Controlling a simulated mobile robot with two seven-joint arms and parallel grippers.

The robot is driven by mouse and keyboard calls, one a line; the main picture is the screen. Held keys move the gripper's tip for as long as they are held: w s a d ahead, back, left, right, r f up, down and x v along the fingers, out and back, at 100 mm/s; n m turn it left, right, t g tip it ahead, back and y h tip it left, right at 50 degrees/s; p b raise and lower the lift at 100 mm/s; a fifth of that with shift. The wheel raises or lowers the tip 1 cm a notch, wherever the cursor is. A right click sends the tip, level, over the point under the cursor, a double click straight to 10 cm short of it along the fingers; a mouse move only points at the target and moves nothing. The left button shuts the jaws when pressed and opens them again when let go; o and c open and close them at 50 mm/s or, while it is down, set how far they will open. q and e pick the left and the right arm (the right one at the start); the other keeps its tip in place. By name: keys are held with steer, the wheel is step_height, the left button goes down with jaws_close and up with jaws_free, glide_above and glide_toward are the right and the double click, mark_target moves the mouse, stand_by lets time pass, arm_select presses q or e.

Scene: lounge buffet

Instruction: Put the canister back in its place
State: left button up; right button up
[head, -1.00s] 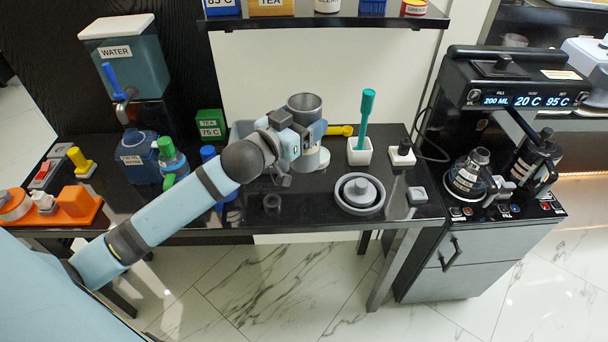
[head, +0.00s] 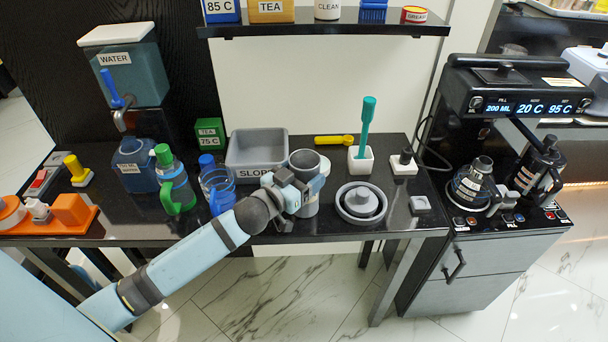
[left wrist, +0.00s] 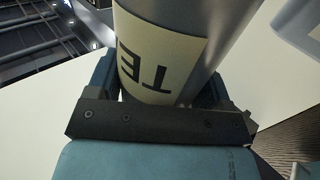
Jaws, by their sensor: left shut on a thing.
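A grey cylindrical canister (head: 304,160) is in my left gripper (head: 296,188), upright and open-topped in the head view, over the front middle of the black counter. I cannot tell whether its base touches the counter. In the left wrist view the canister (left wrist: 184,22) fills the space between the jaws, with a cream label showing the letters "TE"; the rest of the label is hidden. My left gripper (left wrist: 160,88) is shut on the canister's side. My right gripper is not in view.
A grey slops bin (head: 256,150) stands behind left of the canister, a round grey dish (head: 343,211) to its right. Blue and green bottles (head: 172,180) stand left. A wall shelf (head: 345,26) holds labelled containers. A coffee machine (head: 515,95) is at right.

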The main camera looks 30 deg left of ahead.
arm_select(q)
steer(key=shift+f, duration=0.15)
steer(key=o, duration=1.2)
